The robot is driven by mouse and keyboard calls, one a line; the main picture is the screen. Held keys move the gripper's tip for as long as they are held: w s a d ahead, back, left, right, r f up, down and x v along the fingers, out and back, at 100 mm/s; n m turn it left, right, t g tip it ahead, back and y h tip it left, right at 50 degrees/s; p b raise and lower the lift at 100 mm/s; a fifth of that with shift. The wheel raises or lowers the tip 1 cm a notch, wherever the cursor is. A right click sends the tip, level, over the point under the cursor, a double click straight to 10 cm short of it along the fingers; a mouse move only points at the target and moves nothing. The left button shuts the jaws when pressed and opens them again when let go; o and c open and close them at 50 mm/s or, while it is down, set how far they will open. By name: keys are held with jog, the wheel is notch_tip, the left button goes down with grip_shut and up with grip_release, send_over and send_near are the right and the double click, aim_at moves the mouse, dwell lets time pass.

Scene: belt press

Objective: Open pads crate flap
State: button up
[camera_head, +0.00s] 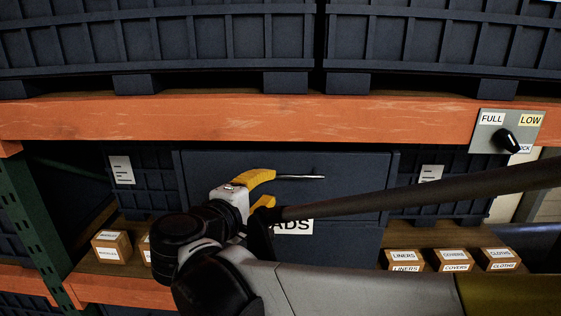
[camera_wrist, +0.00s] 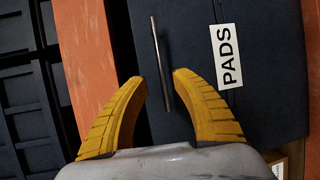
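The pads crate (camera_head: 345,165) is dark blue-grey and stands on the shelf under the orange beam. Its front flap (camera_wrist: 195,50) looks shut and carries a white PADS label (camera_wrist: 227,55), partly hidden by my arm in the head view (camera_head: 293,227). A thin metal bar handle (camera_head: 301,177) lies across the flap; it shows in the wrist view too (camera_wrist: 160,62). My gripper (camera_wrist: 160,76) has yellow fingers spread apart, with the lower end of the handle between their tips in the wrist view. In the head view my gripper (camera_head: 268,190) is at the handle's left end. Contact cannot be told.
An orange shelf beam (camera_head: 250,117) runs just above the crate. Small boxes labelled liners (camera_head: 403,256), covers (camera_head: 452,257) and cloths (camera_head: 499,255) stand at the lower right. A FULL/LOW dial panel (camera_head: 506,131) is at the right. A green upright (camera_head: 35,225) stands left.

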aim_at(284, 177)
jog(key=p+x, duration=0.2)
jog(key=x, duration=0.7)
jog(key=shift+w+d+f, duration=0.1)
jog(key=shift+w+f, duration=0.05)
jog(key=shift+w, duration=0.05)
grip_shut()
jog(key=shift+s, duration=0.1)
